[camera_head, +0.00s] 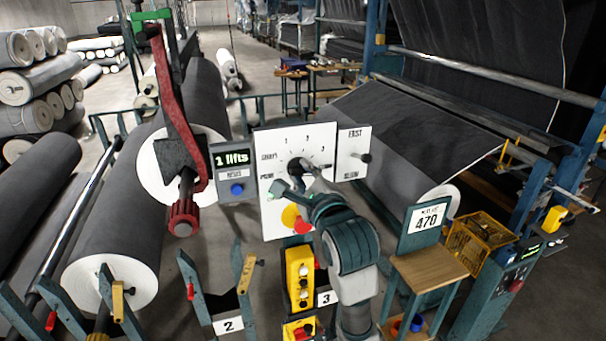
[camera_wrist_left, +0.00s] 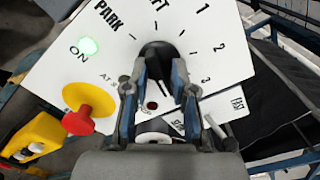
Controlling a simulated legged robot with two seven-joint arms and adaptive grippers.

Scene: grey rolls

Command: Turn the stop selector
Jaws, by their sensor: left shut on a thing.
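The stop selector is a black round knob (camera_wrist_left: 157,58) on a white panel (camera_wrist_left: 105,45) marked PARK, 1, 2 and 3. In the head view the knob (camera_head: 297,166) is partly covered by my left gripper (camera_head: 300,186). In the left wrist view the two fingers of that gripper (camera_wrist_left: 157,92) stand on either side of the knob and are shut on it. Which mark the knob points to is hard to tell. A green ON lamp (camera_wrist_left: 88,46) is lit. A red button on a yellow base (camera_wrist_left: 82,118) sits lower on the panel. My right gripper is not in view.
A small panel marked FAST (camera_head: 353,146) adjoins on the right, and a display reading "1 lifts" (camera_head: 233,160) on the left. A red crank arm (camera_head: 172,90) stands further left. A yellow button box (camera_head: 299,277) sits below. Large grey rolls (camera_head: 115,235) fill the left side.

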